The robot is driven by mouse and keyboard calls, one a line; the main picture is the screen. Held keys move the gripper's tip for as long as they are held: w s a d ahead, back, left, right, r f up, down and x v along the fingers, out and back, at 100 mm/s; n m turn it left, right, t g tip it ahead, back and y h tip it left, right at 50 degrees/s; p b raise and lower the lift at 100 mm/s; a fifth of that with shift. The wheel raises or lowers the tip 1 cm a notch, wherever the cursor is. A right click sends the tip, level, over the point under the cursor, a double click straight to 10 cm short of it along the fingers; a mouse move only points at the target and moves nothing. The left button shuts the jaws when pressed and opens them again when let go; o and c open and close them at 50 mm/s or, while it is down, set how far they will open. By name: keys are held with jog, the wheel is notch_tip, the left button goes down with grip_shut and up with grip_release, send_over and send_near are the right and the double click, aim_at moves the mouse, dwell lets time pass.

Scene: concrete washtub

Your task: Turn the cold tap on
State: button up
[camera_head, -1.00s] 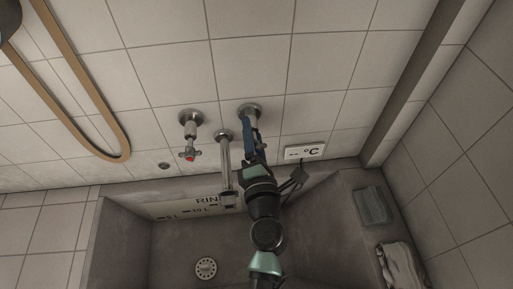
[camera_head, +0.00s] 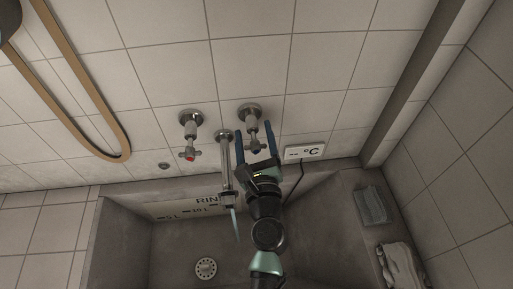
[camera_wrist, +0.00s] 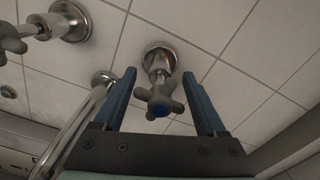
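The cold tap (camera_head: 255,150), a cross handle with a blue centre, sticks out of the tiled wall on the right of the spout. It also shows in the wrist view (camera_wrist: 159,104), facing the camera. My gripper (camera_head: 253,128) is open, its two blue fingers on either side of the tap, and in the wrist view (camera_wrist: 159,74) gaps show between both fingers and the handle. The spout (camera_head: 225,165) hangs between the two taps. A thin pale-blue streak (camera_head: 235,223), looking like running water, drops from its end.
The red-marked tap (camera_head: 189,152) is to the left of the spout. A temperature display (camera_head: 305,152) is on the wall at right. The concrete tub (camera_head: 170,245) lies below, with a drain (camera_head: 206,268). A sponge (camera_head: 370,205) and cloth (camera_head: 400,265) lie on its right ledge.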

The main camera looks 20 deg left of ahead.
aim_at(256, 151)
jog(key=shift+o, duration=1.2)
jog(key=shift+s, duration=0.1)
jog(key=shift+v, duration=3.45)
